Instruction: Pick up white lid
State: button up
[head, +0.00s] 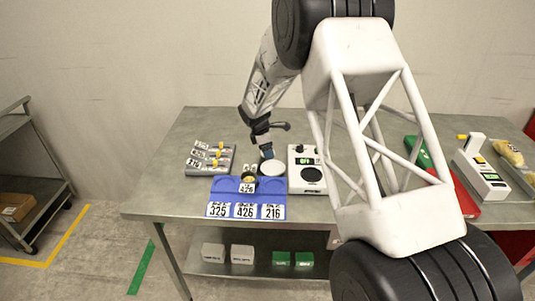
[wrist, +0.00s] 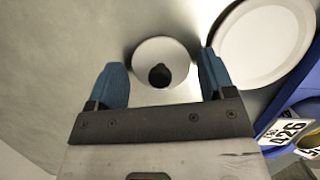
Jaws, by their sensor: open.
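The white lid (wrist: 146,52) is a small white disc with a black knob, seen in the wrist view. It lies between and just beyond my fingertips, with the knob near the middle of the gap. My gripper (wrist: 163,78) is open, with one blue finger on each side, and nothing is held. In the head view my gripper (head: 267,152) points down low over the table, behind a white round dish (head: 272,167). I cannot make out the lid in the head view. The larger white dish (wrist: 262,42) is close to my right finger in the wrist view.
A blue tray (head: 222,186) with number cards stands in front of the dish. A white device with a green display (head: 306,158) stands to the right, and a grey labelled rack (head: 207,168) to the left. The bare table (head: 160,178) is free at far left.

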jog(key=shift+f, duration=0.1)
dwell(0.5)
jog(key=c, duration=0.7)
jog(key=shift+o, duration=0.2)
notch_tip(320, 180, up, 10)
dwell(0.3)
dwell(0.5)
jog(key=s+a+r+n, duration=0.1)
jog(key=s+a+n, duration=0.1)
jog(key=s, duration=0.7)
jog(key=s+a+r+n+t, duration=0.1)
jog(key=s+a+n, duration=0.1)
jog(key=s, duration=0.8)
jog(key=shift+a, duration=0.8)
